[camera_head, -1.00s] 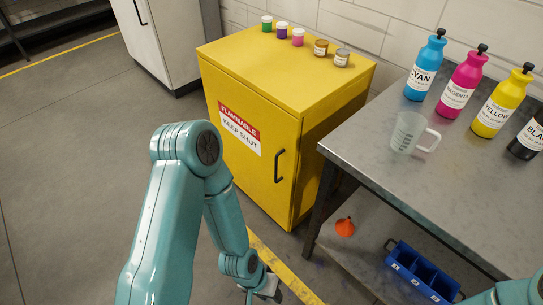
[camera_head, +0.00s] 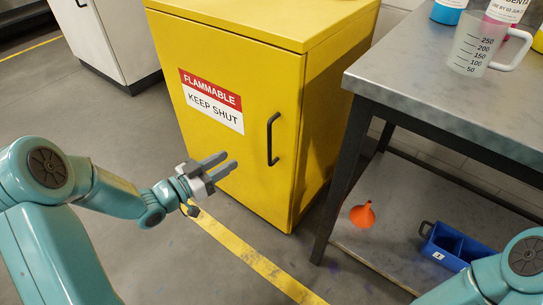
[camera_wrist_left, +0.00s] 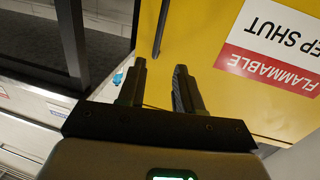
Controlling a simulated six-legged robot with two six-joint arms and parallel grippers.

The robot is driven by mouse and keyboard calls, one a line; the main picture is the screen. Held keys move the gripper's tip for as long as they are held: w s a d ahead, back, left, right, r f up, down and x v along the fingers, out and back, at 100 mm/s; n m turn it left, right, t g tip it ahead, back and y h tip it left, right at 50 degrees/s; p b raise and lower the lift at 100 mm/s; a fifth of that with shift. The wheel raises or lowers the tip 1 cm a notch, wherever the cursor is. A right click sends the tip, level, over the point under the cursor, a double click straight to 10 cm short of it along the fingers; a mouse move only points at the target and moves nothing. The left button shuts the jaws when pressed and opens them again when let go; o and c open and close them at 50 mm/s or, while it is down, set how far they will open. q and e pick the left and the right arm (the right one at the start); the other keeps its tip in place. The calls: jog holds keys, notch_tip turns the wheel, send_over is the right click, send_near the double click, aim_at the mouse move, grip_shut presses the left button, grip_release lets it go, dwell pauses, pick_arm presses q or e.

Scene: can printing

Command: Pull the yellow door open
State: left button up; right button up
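The yellow cabinet door (camera_head: 232,157) is shut, with a red and white "FLAMMABLE KEEP SHUT" label and a black vertical handle (camera_head: 273,139) near its right edge. My left gripper (camera_head: 222,164) is in front of the door, left of the handle and apart from it, with its two fingers spread and nothing between them. In the left wrist view the gripper (camera_wrist_left: 157,78) points at the yellow door, and the handle (camera_wrist_left: 161,28) shows ahead of the fingertips. My right gripper is out of view; only part of my right arm shows at the lower right.
A grey metal table (camera_head: 440,90) stands right of the cabinet, with a measuring jug (camera_head: 474,48) and bottles on it. An orange funnel (camera_head: 362,215) and a blue bin (camera_head: 455,246) are on its lower shelf. The floor before the door is clear.

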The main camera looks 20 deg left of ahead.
pick_arm(q)
jog(key=shift+m, duration=0.3)
jog(key=b+x, duration=0.1)
jog(key=x, duration=0.4)
jog(key=b+x, duration=0.1)
jog(key=x, duration=0.4)
jog(key=b+x, duration=0.1)
jog(key=x, duration=0.4)
jog(key=shift+d+r+b, duration=0.2)
jog(key=shift+r+b, duration=0.1)
jog(key=shift+w+d, duration=0.15)
jog(key=shift+w, duration=0.2)
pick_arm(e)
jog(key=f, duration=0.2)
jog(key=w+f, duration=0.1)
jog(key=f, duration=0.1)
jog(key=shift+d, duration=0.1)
pick_arm(q)
jog(key=shift+r, duration=0.1)
grip_shut()
